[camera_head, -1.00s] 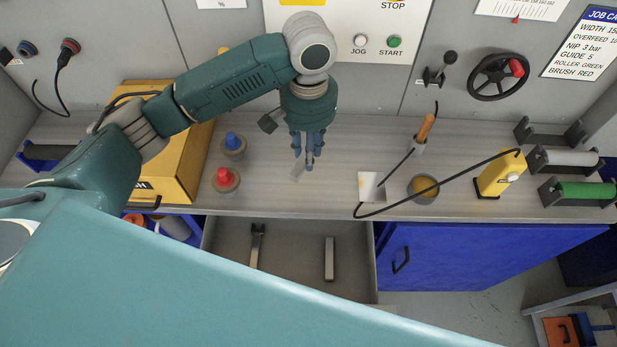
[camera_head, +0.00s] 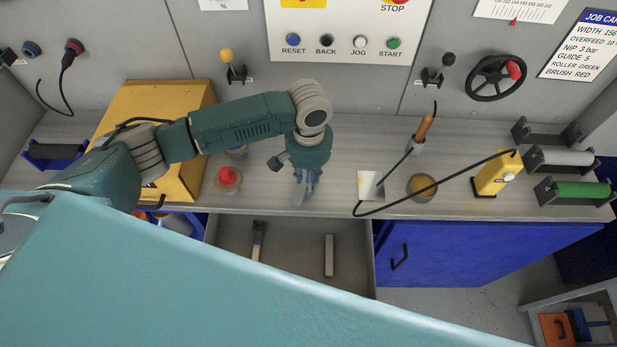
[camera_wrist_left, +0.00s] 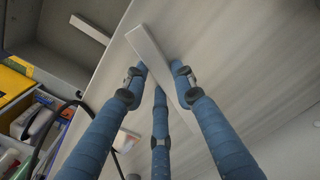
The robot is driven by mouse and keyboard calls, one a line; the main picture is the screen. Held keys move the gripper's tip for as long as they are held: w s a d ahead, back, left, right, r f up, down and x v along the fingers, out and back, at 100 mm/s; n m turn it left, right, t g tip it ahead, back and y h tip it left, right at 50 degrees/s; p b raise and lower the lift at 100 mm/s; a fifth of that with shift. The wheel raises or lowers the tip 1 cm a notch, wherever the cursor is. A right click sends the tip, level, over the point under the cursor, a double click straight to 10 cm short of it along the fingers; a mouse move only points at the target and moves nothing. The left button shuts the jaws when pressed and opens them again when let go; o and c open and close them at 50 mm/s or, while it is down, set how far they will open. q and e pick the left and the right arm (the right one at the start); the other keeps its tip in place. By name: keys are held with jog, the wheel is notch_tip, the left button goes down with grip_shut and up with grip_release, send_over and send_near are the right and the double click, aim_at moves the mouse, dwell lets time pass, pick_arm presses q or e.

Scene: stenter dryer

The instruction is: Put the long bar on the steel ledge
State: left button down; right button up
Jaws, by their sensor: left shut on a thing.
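My left gripper (camera_head: 304,190) is shut on a pale grey flat bar (camera_head: 297,198), over the front part of the long grey steel ledge (camera_head: 340,196). In the left wrist view, the blue fingers of the gripper (camera_wrist_left: 160,80) close around the bar (camera_wrist_left: 151,48), which sticks out past the fingertips over the ledge (camera_wrist_left: 250,60). I cannot tell whether the bar touches the ledge. Another bar (camera_head: 329,256) lies in the open drawer (camera_head: 290,270) below; a bar also shows in the drawer in the left wrist view (camera_wrist_left: 90,28). My right gripper is out of view.
A dark-ended tool (camera_head: 258,240) lies in the drawer. On the ledge, a red knob (camera_head: 228,178) and yellow box (camera_head: 183,178) stand left. A white card (camera_head: 368,186), round pot (camera_head: 421,188), black cable and yellow device (camera_head: 494,175) stand right.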

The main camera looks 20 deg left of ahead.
pick_arm(q)
jog(key=c, duration=1.4)
grip_release()
jog(key=shift+f, duration=0.1)
notch_tip(320, 180, up, 12)
jog(key=b, duration=0.2)
jog(key=shift+b, duration=0.3)
